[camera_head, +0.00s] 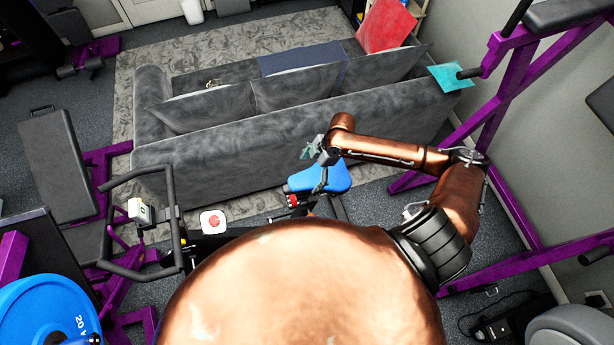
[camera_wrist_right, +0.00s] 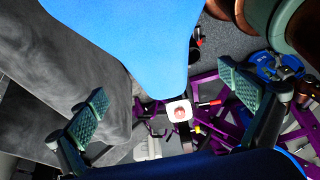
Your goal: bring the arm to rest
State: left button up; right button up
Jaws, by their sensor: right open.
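My right arm reaches in from the right of the head view, bent above the floor in front of the grey sofa. My right gripper (camera_head: 314,168) is open and shows nothing between its fingers. In the head view it is close to a blue exercise-bike seat (camera_head: 325,178); I cannot tell whether they touch. In the right wrist view the two ridged fingers of the gripper (camera_wrist_right: 165,103) are spread wide apart, and the blue seat (camera_wrist_right: 135,38) fills the top. My left gripper is not in view.
The grey sofa (camera_head: 285,135) stands just beyond the right gripper. A small white square with a red round thing (camera_head: 214,222) lies left of the seat. Purple gym frames (camera_head: 505,80) stand at the right. A blue weight plate (camera_head: 45,312) is at lower left.

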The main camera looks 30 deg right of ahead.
jog(key=v, duration=0.9)
